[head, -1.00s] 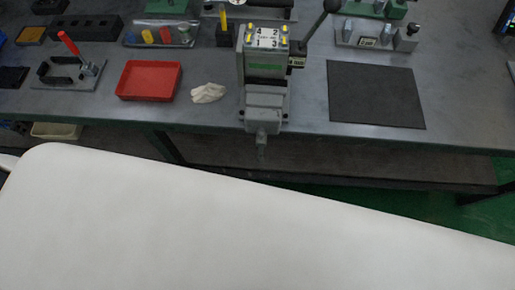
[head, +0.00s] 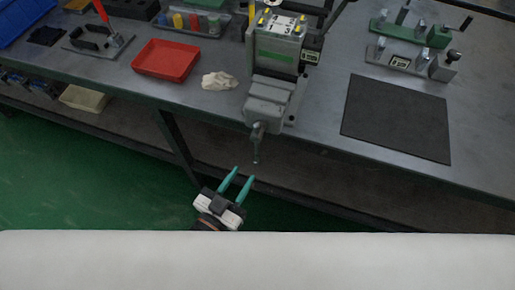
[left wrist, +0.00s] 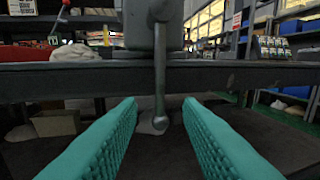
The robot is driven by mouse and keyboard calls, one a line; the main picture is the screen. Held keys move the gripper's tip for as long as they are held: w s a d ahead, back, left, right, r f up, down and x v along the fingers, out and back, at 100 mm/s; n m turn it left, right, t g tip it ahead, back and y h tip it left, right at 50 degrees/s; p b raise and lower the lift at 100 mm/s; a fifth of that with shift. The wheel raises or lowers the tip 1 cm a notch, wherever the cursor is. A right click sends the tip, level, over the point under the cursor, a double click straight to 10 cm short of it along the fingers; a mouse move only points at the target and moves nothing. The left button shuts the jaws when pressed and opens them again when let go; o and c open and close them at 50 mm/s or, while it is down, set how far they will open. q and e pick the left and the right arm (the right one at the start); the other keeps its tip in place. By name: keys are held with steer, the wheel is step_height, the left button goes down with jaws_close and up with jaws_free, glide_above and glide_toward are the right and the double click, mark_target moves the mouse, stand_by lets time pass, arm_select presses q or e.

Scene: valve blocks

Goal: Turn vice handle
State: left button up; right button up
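The grey vice (head: 272,98) stands at the table's front edge, with a block with a green stripe and numbered top (head: 279,45) at its jaws. Its handle (head: 256,145) hangs down in front of the table edge. In the left wrist view the handle (left wrist: 160,100) hangs upright with a round knob at its lower end. My left gripper (head: 241,180) is open with teal fingers, below and in front of the handle. In the left wrist view the handle shows ahead, between the open fingertips (left wrist: 160,108), with nothing held. My right gripper is in neither view.
On the table (head: 325,135) are a red tray (head: 166,60), a white crumpled cloth (head: 219,81), a black mat (head: 396,118) and a green fixture (head: 410,35). The table's front edge runs behind the handle. Green floor (head: 80,180) is free in front at left.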

mark_target(256, 156)
arm_select(q)
steer(key=x, duration=1)
steer(key=shift+w+d+f, duration=0.1)
steer(key=shift+w, duration=0.05)
jaws_close()
